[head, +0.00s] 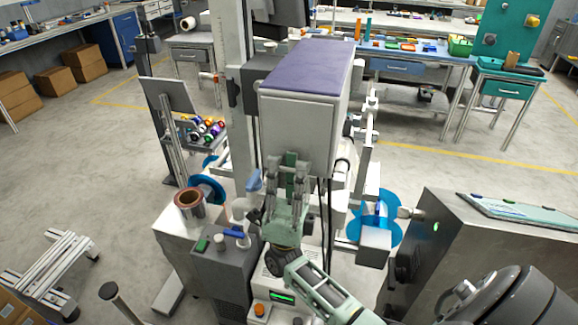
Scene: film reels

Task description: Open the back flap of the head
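The head is a pale grey box (295,125) with a purple top (312,68), mounted on the machine's column in the head view. Its near face, toward me, looks closed. A dark green piece (291,159) shows at the lower edge of that face. My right gripper (287,172) reaches up from below, with its fingers on either side of the green piece. I cannot tell whether the fingers press on it or only stand around it. The fingers hide the bottom of the face. My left gripper is not in view.
Blue reels (375,217) flank the machine. A copper-coloured roll (190,201) and a dark control box (222,270) stand at its lower left. A grey metal cabinet (470,245) stands close on the right. The floor at left is mostly open.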

